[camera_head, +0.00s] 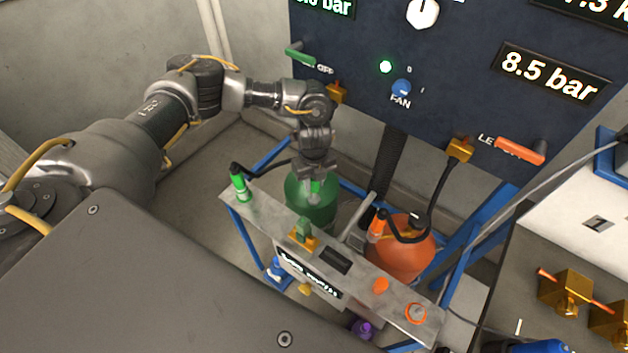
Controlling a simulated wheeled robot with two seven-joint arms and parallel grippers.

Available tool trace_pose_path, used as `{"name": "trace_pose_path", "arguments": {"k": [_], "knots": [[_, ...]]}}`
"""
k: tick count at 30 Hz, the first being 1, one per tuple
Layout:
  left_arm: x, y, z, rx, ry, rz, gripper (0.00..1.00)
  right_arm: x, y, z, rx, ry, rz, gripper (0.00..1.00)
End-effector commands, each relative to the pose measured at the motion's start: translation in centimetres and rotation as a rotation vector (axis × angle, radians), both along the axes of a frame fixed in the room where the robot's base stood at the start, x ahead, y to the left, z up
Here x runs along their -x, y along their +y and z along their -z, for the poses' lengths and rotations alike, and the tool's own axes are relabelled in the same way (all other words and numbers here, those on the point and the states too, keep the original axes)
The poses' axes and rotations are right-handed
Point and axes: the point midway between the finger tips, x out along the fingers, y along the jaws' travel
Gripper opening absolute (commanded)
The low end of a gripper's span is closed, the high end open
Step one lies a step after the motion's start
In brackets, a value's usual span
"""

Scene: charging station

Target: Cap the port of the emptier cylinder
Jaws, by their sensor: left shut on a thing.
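The green cylinder (300,198) stands in the blue-framed rack, and the orange cylinder (402,262) stands to its right. My left gripper (315,183) is above the green cylinder, pointing down. It is shut on a small green piece (315,188), which looks like a cap; the fingers hide part of it. I cannot tell whether the piece touches the cylinder's port, which is hidden. An orange cap (380,285) sits on the rack's grey bar (352,265). The wall panel reads 8.5 bar (548,76) on the right; the left bar reading (325,5) is cut off.
A green hose plug (238,188) stands at the bar's left end. An orange hose plug (377,224) is by the orange cylinder, its black hose rising to a brass fitting (459,150). A green-and-brass fitting (303,234) stands on the bar. Brass parts (566,292) lie at right.

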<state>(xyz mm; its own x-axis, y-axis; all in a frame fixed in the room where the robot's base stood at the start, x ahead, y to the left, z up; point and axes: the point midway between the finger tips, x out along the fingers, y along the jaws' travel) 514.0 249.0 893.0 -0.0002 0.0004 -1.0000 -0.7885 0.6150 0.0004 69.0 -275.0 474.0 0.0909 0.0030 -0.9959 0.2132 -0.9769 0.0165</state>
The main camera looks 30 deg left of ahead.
Motion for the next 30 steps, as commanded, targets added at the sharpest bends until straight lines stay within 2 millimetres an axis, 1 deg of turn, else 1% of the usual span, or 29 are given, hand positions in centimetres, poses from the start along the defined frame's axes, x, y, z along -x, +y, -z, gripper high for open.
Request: {"name": "trace_pose_path", "arguments": {"k": [6,30], "knots": [[0.02,-0.05,-0.06,0.001,0.001,0.000,0.06,0.01,-0.02,-0.33,0.000,0.000,0.000,0.36],[-0.02,-0.01,-0.01,0.000,0.000,0.000,0.06,-0.01,0.01,-0.54,0.000,0.000,0.000,0.36]]}}
